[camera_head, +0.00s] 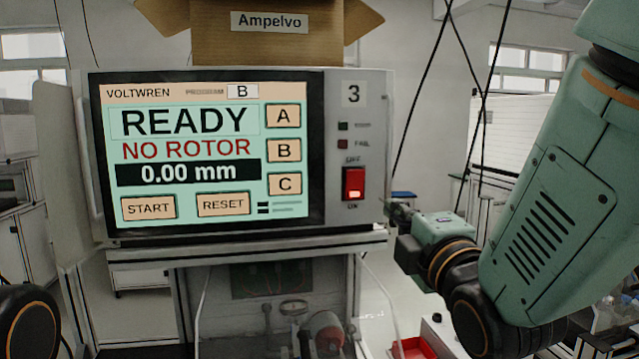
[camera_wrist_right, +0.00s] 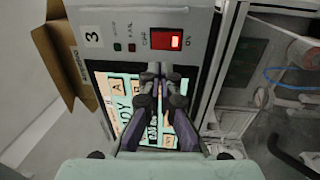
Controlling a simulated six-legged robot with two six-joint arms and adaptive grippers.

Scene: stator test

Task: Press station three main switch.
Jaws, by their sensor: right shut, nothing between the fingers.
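The station three main switch (camera_head: 353,184) is a red rocker on the grey strip right of the screen, under the label 3 (camera_head: 353,93). OFF is marked above it and ON below. Its lower part glows; it also shows in the right wrist view (camera_wrist_right: 166,40). The screen (camera_head: 190,150) reads READY, NO ROTOR, 0.00 mm. My right gripper (camera_head: 393,211) is shut and empty, beside the panel's lower right edge, right of and below the switch. In the right wrist view its closed fingers (camera_wrist_right: 156,70) appear just below the switch, apart from it. My left gripper is out of view.
An open cardboard box (camera_head: 268,48) stands on top of the panel. Below the panel is a test bay (camera_head: 220,300) with a cylindrical part inside. A red bin (camera_head: 413,349) lies low, right of the station. My right arm fills the right side.

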